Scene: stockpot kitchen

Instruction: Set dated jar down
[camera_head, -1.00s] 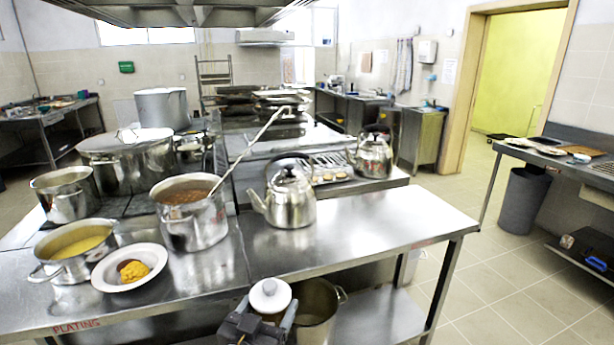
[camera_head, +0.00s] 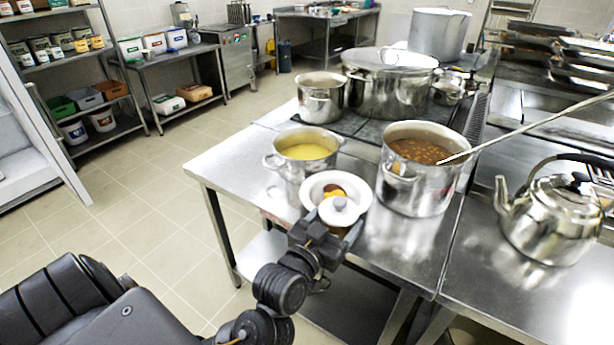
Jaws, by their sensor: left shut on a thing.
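My left gripper (camera_head: 335,232) is shut on a jar with a white knobbed lid (camera_head: 338,210), seen from above. No date or label on the jar can be read, and its body is mostly hidden by the lid and the gripper. In the picture the jar overlaps the near edge of the white plate (camera_head: 313,190) at the front of the steel counter (camera_head: 235,165). I cannot tell whether it touches the plate or the counter. My right gripper is not in view.
A pot of yellow soup (camera_head: 305,153) stands behind the plate. A pot of brown stew (camera_head: 412,185) with a long ladle stands to the right, then a kettle (camera_head: 550,218). The counter's left end is bare. Shelves (camera_head: 70,75) with tubs stand at the far left.

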